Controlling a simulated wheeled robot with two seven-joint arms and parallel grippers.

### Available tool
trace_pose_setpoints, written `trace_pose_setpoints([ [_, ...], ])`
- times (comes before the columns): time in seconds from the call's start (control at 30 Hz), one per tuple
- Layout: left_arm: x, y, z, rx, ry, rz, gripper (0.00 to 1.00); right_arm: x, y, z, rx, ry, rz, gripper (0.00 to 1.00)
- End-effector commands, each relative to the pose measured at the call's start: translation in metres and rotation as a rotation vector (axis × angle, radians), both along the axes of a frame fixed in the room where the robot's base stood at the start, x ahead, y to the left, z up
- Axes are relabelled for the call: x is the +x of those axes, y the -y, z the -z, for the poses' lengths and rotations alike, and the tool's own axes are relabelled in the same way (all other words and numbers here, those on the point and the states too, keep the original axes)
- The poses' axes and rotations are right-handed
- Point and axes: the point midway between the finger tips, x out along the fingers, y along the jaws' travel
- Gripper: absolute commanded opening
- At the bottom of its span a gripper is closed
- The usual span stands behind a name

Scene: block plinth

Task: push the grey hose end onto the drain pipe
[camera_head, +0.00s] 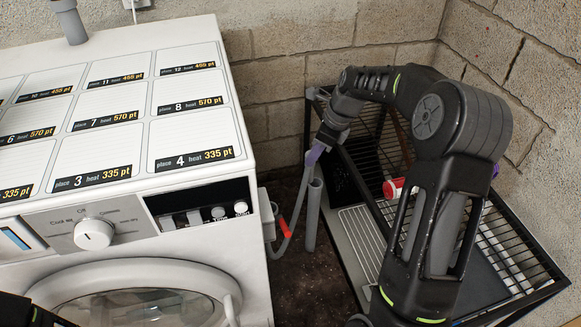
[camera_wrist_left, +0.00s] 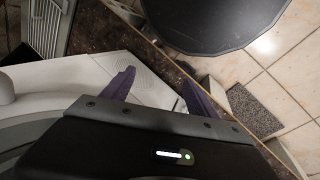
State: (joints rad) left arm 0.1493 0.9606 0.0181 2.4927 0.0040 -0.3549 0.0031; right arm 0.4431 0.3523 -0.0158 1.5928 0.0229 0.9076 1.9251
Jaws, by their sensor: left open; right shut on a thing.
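The grey drain pipe (camera_head: 313,218) stands upright from the dark floor in the gap right of the washing machine, its top open. The grey hose (camera_head: 297,205) rises beside it on the left, with a red clip (camera_head: 284,227) lower down. My right gripper (camera_head: 315,154), with purple fingers, is shut on the hose near its upper end, just above the pipe's top. The fingers partly hide the hose end, and I cannot tell whether it is in line with the pipe. My left gripper (camera_wrist_left: 157,92) is open and empty in the left wrist view, away from the hose.
The white washing machine (camera_head: 120,200), with labelled panels on top, fills the left. A black wire rack (camera_head: 350,215) holding a red-and-white item (camera_head: 393,188) stands close on the pipe's right. A block wall (camera_head: 285,60) closes the back. The gap around the pipe is narrow.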

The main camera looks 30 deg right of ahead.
Motion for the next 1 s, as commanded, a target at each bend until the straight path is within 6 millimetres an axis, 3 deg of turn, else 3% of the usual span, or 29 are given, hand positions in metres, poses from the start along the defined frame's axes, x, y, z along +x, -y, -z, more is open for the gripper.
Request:
trace_pose_setpoints([
  [0.1, -0.001, -0.001, 0.003, 0.002, -0.002, -0.002, 0.68, 0.012, 0.026, 0.000, -0.002, 0.003, 0.183, 0.00],
  [0.23, -0.001, -0.001, 0.002, 0.002, -0.004, -0.004, 0.68, 0.022, 0.039, -0.007, -0.001, 0.003, 0.320, 0.00],
  [0.43, -0.001, -0.001, 0.003, 0.002, -0.004, -0.005, 0.68, 0.026, 0.042, -0.009, -0.001, 0.001, 0.426, 0.00],
  [1.0, 0.000, -0.001, 0.007, 0.002, -0.003, -0.004, 0.68, 0.026, 0.042, -0.003, 0.000, 0.000, 0.432, 0.00],
])
